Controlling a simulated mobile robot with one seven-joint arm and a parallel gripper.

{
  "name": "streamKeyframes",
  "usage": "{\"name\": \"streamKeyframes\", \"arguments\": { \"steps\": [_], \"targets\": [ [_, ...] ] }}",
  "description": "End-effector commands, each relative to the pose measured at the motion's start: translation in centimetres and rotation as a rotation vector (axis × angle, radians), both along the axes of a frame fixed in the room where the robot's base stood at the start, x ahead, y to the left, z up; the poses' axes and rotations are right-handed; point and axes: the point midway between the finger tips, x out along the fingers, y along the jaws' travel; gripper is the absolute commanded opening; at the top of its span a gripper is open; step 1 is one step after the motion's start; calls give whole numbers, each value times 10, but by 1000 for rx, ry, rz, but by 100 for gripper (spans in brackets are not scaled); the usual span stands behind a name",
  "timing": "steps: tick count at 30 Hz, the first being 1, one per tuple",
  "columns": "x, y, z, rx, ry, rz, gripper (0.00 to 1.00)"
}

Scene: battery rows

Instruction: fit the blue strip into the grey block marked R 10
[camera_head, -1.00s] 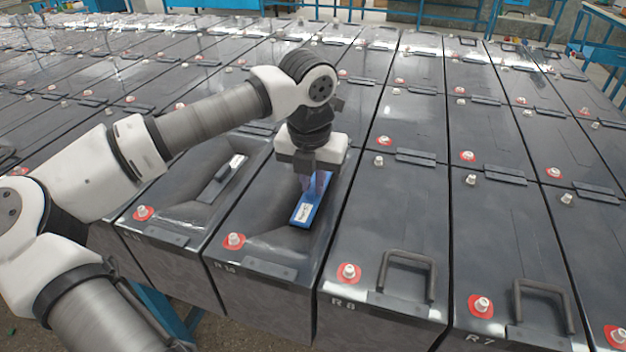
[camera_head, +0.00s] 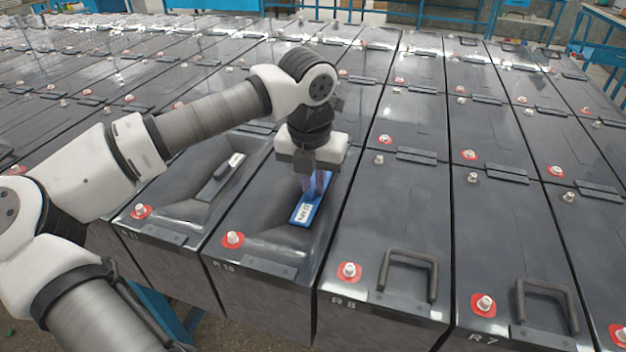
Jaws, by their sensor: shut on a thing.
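The grey block marked R 10 (camera_head: 262,273) stands in the front row, with a red-ringed terminal at its front left and a sunken recess in its top. The blue strip (camera_head: 305,212) has a white label and lies lengthwise at the recess of this block. My gripper (camera_head: 315,184) points down over the block and is shut on the blue strip near its middle. The far end of the strip is partly hidden by my gripper. I cannot tell whether the strip touches the recess floor.
The block to the left has a similar recess with a grey strip (camera_head: 220,178) in it. The R 8 block (camera_head: 375,240) and R 7 block (camera_head: 505,240) to the right have upright handles (camera_head: 408,272). More blocks fill the rows behind, packed closely.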

Motion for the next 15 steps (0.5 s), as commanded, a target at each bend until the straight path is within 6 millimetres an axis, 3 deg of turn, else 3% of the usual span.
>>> {"name": "streamKeyframes", "arguments": {
  "steps": [12,13,15],
  "targets": [
    [0,0,0,0,-1,0,0],
    [0,0,0,0,-1,0,18],
    [0,0,0,1,-1,0,27]
  ]
}}
